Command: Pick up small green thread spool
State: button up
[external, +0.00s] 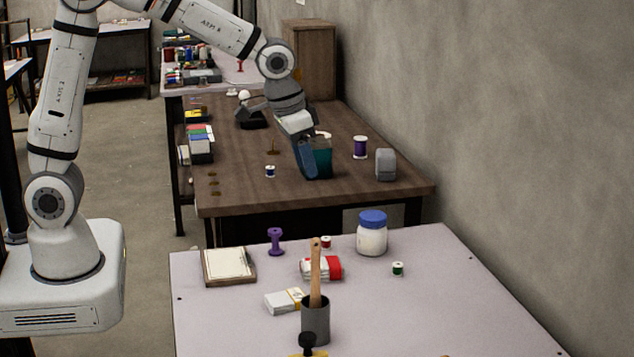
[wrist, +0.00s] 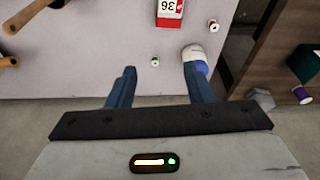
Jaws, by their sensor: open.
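The small green thread spool (external: 398,269) stands upright on the near pale table, right of centre. In the wrist view it is a tiny white-and-green spool (wrist: 155,62), seen from above, on the pale table close to its edge. My gripper (external: 308,172) hangs in the air with blue fingers pointing down, and appears in front of the brown table. In the wrist view my gripper (wrist: 160,72) is open and empty. The spool shows between the fingertips there, but well below and apart from them.
A blue-lidded jar (external: 372,235) stands near the spool; it shows behind the right finger in the wrist view (wrist: 194,55). A red spool (external: 326,243), a red-and-white pack (external: 322,268), a purple spool (external: 275,240) and a grey cup with a wooden handle (external: 316,320) share the table.

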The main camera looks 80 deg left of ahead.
jog(key=w+f+b, duration=0.1)
jog(key=w+f, duration=0.8)
jog(key=w, duration=0.2)
jog(key=b, duration=0.1)
send_near(396, 264)
jog(key=shift+n, duration=0.3)
jog(key=p+x, duration=0.1)
jog(key=x, duration=0.8)
jog(key=shift+w+d, duration=0.1)
jog(key=shift+d, duration=0.1)
jog(key=shift+c, duration=0.2)
grip_shut()
